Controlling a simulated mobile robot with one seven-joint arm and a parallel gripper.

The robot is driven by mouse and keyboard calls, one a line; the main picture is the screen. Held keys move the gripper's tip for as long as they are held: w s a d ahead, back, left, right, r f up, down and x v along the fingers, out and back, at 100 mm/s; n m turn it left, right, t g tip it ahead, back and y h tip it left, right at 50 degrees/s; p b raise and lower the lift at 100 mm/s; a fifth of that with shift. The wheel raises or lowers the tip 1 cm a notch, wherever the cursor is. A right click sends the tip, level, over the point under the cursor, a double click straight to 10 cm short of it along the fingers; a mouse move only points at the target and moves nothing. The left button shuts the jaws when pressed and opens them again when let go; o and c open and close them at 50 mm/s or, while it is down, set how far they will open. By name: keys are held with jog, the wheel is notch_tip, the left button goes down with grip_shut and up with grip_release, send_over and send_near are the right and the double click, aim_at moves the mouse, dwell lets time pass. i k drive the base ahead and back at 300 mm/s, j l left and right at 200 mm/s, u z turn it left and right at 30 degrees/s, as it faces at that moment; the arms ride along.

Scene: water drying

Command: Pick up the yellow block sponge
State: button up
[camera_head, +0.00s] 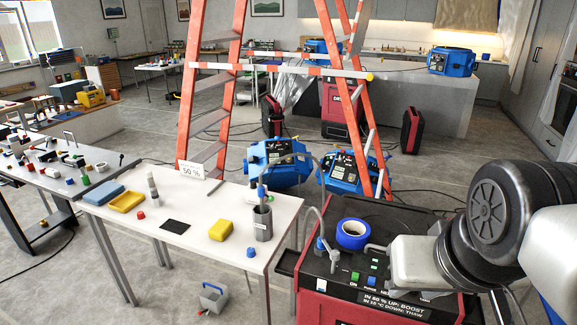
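The yellow block sponge (220,230) lies flat on the white table, near its middle and right of a small black square pad. Nothing touches it from above. My arm comes in from the right edge over the dark-topped red machine. What looks like my gripper (374,249) is at the arm's left end, above that machine and well right of the sponge. It is apart from the sponge. Its fingers are too small and unclear to tell whether they are open or shut.
The white table (272,284) also holds a yellow tray (127,201), a blue block (104,193), a black pad (174,226) and a grey cup (263,222) with tools, close right of the sponge. A blue tape roll (353,233) sits on the red machine (335,307). An orange ladder (190,95) stands behind.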

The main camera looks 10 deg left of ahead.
aim_at(222, 228)
jog(key=j, duration=0.35)
jog(key=k+j, duration=0.15)
jog(key=j, duration=0.25)
jog(key=j+z, duration=0.1)
jog(key=j, duration=0.25)
jog(key=j+z, duration=0.15)
jog(key=j, duration=0.95)
jog(key=i+j, duration=0.2)
jog(key=j, duration=0.15)
jog(key=i+j+z, duration=0.1)
jog(key=j, duration=0.25)
jog(key=i+j+z, duration=0.1)
jog(key=i+j, duration=0.5)
jog(key=i, duration=0.25)
